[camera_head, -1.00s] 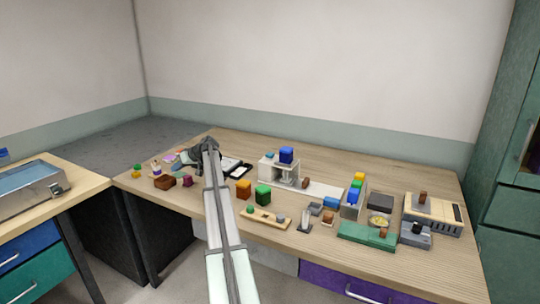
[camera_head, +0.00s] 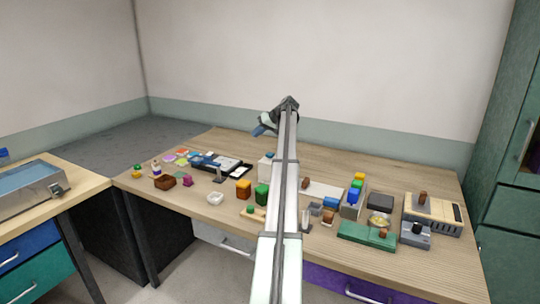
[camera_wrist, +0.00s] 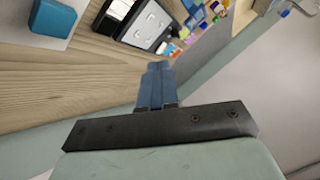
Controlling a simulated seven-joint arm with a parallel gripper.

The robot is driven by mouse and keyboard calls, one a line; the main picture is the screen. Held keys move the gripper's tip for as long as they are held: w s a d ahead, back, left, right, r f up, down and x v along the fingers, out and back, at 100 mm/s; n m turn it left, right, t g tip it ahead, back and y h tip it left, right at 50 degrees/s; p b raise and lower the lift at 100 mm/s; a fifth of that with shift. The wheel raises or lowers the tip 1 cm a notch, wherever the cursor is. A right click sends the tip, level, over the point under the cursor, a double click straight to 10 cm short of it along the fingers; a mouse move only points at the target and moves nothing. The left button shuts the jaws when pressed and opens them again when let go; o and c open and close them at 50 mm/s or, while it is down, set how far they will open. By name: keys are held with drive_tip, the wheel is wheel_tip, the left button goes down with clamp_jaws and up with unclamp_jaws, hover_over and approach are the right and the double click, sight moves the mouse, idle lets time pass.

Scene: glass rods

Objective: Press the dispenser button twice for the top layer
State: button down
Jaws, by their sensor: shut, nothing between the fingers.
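The white dispenser (camera_head: 264,168) stands near the back middle of the table, mostly hidden behind my arm in the head view. Its flat teal-blue button (camera_head: 270,155) shows at its left end. The wrist view shows what looks like this teal button (camera_wrist: 55,16) on a white body (camera_wrist: 42,41) at the upper left. My gripper (camera_head: 258,131) is above and slightly left of the dispenser, apart from it. In the wrist view my gripper's blue fingers (camera_wrist: 157,72) are together and empty. The blue block on the dispenser is hidden by my arm.
Orange (camera_head: 243,189) and green (camera_head: 261,194) blocks stand in front of the dispenser. A black-and-white tray (camera_head: 233,166) lies left of it. A rack with coloured blocks (camera_head: 353,197) and a beige machine (camera_head: 433,213) are at the right.

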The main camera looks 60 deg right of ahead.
wheel_tip(320, 180, up, 2)
hover_over(272, 153)
drive_tip(key=shift+s+a+r+m, duration=0.15)
drive_tip(key=shift+s+a+m, duration=0.1)
drive_tip(key=shift+m, duration=0.15)
drive_tip(key=shift+w, duration=0.1)
drive_tip(key=shift+f, duration=4.4)
drive_tip(key=shift+f, duration=0.35)
